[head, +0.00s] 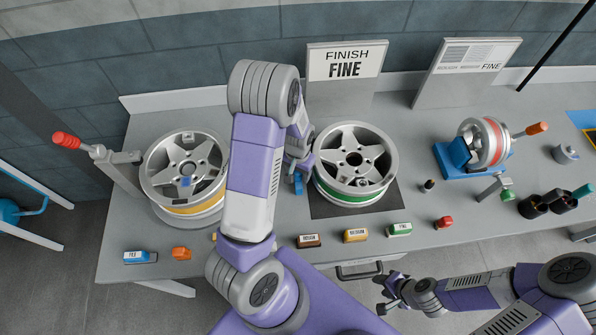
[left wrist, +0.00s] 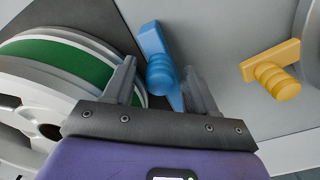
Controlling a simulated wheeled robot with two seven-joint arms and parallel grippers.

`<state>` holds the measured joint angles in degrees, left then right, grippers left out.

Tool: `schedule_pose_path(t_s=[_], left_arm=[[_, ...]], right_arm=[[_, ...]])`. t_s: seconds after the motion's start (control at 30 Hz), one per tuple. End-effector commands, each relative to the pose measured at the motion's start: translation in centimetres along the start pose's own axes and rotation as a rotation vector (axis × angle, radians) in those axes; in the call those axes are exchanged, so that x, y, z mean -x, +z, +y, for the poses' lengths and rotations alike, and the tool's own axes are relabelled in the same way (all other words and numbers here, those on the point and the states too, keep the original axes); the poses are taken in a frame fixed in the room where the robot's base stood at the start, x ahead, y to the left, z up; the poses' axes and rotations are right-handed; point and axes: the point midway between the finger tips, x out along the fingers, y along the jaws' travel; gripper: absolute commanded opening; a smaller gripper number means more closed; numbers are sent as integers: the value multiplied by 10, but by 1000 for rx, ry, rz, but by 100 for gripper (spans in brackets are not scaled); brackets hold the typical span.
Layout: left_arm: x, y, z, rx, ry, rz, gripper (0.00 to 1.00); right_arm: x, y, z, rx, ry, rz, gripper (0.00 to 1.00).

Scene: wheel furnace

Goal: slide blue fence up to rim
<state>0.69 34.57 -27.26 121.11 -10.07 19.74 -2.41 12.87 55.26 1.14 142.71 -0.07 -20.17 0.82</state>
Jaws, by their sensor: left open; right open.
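The blue fence (head: 298,184) is a small piece with a ridged round knob, on the bench just left of the green-banded wheel (head: 350,199). In the left wrist view the blue fence (left wrist: 157,58) lies between my open left gripper's fingers (left wrist: 160,86), its narrow end partly hidden by the gripper. I cannot tell whether the fingers touch it. The wheel's rim (left wrist: 40,112) is on the left there, with the left finger between it and the fence. In the head view my left gripper (head: 298,168) is partly hidden by my arm. My right gripper (head: 384,293) is open, empty, low in front of the bench.
A yellow knobbed piece (left wrist: 275,76) lies to the right in the left wrist view. A second wheel (head: 185,165) with a yellow band stands at left. Labelled blocks (head: 308,241) line the front edge. A blue-based fixture (head: 470,160) stands at right.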

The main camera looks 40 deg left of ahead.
Motion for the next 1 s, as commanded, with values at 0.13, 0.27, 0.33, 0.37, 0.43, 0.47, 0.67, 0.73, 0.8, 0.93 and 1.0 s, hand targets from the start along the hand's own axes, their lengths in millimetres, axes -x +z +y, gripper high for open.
schedule_pose_path(t_s=[0.13,0.27,0.33,0.37,0.43,0.47,0.67,0.73,0.8,0.93,1.0], left_arm=[[5,0,0,-1,0,1,57],[23,-1,0,-1,0,4,57],[36,-1,1,-1,1,5,57],[42,-1,1,0,1,5,57],[53,-1,1,0,1,4,57],[58,-1,1,0,1,4,57],[75,0,0,0,0,0,57],[76,0,0,1,0,0,57],[76,0,0,1,0,0,57],[76,0,0,1,-1,0,57],[75,-1,-1,-5,-2,2,46]], right_arm=[[1,0,0,0,0,0,43],[4,0,-2,0,0,0,43],[6,0,-2,0,0,0,43],[7,0,-3,0,0,0,43],[9,0,-3,0,0,0,43],[10,0,-4,0,0,0,43],[12,0,-4,0,0,0,43],[12,0,-4,0,0,0,43],[12,0,-4,0,0,0,43],[12,0,-4,0,0,0,43],[11,0,-4,0,0,0,43]])
